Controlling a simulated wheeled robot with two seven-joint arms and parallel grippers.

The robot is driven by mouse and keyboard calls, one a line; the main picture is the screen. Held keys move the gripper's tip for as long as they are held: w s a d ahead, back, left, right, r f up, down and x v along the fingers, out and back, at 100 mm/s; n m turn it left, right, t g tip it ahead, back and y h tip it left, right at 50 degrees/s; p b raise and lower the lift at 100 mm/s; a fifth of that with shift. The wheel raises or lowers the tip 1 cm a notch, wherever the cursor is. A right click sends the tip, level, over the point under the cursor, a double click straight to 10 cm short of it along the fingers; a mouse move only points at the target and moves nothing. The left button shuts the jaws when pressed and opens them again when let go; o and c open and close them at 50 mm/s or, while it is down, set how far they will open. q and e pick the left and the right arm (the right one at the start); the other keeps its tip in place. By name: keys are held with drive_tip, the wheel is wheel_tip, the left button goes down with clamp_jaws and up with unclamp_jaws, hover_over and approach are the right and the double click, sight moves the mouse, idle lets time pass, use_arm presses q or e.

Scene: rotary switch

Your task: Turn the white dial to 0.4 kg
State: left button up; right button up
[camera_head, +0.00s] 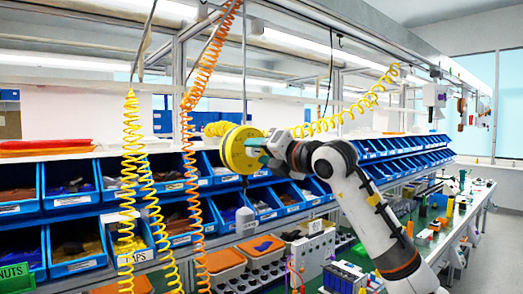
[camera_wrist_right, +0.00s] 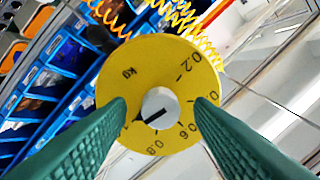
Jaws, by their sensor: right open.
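The white dial (camera_wrist_right: 160,106) is a small round knob in the middle of a yellow disc (camera_wrist_right: 148,62) in the right wrist view. The disc carries "kg", 0.2, 0.6 and 0.8; the 0.4 label is largely hidden by the right-hand finger. A black line on the dial points lower left, past 0.8, towards a mark beside the left-hand finger. My right gripper (camera_wrist_right: 161,106) is open, its green fingers on either side of the dial with gaps to it. In the head view the gripper (camera_head: 262,151) is at the yellow disc (camera_head: 236,150). My left gripper is out of view.
Blue bins (camera_head: 76,200) line the racks behind and beside the disc. Coiled yellow (camera_head: 129,190) and orange (camera_head: 196,150) hoses hang left of it. A workbench (camera_head: 470,205) with tools lies at the right. Orange trays (camera_head: 262,246) sit below.

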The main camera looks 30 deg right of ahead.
drive_tip(key=c, duration=1)
